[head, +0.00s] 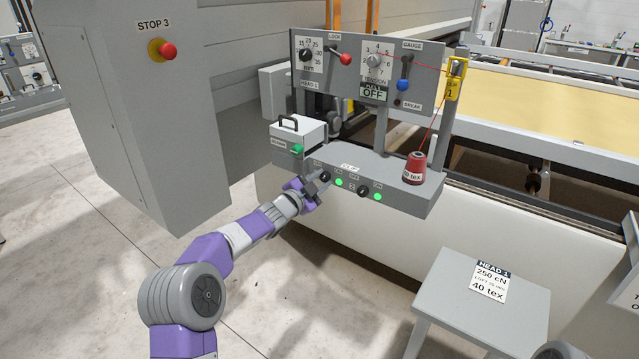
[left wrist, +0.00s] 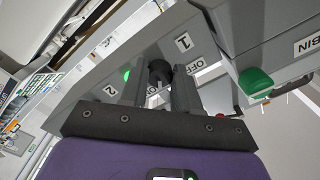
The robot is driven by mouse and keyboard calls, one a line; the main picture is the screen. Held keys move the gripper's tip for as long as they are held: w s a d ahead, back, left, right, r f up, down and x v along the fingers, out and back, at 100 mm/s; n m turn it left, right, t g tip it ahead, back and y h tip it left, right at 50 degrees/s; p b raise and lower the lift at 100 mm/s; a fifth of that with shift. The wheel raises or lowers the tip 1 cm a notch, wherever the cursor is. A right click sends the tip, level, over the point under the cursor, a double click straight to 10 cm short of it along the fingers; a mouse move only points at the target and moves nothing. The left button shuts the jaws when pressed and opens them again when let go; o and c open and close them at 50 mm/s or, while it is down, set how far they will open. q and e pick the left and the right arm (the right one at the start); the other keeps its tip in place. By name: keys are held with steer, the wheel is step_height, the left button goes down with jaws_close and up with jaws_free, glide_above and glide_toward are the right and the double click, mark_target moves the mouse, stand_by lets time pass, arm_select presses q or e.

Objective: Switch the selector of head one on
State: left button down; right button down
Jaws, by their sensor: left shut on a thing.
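The head one selector, a black knob (head: 325,176), is at the left end of the sloping grey control box (head: 412,203). My left gripper (head: 315,186) reaches it from the front left. In the left wrist view the black knob (left wrist: 159,71) sits between the fingers of my left gripper (left wrist: 159,88), which is shut on it. Labels 1 (left wrist: 183,42) and OFF (left wrist: 197,67) show beside the knob; its exact pointing is unclear. A green lamp (head: 339,182) glows right of the knob. My right gripper is out of view.
A second black knob (head: 363,191) and lit green lamp (head: 376,196) are further right. A grey bin (head: 299,138) with a green knob (head: 298,149) stands close above my gripper. A red thread cone (head: 415,168) stands at the box's right end. A grey stool (head: 482,300) is front right.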

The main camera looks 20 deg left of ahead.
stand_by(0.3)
arm_select(q)
steer(key=c, duration=0.8)
jaws_free()
steer(key=v, duration=0.7)
steer(key=shift+s+a, duration=0.1)
steer(key=shift+s, duration=0.15)
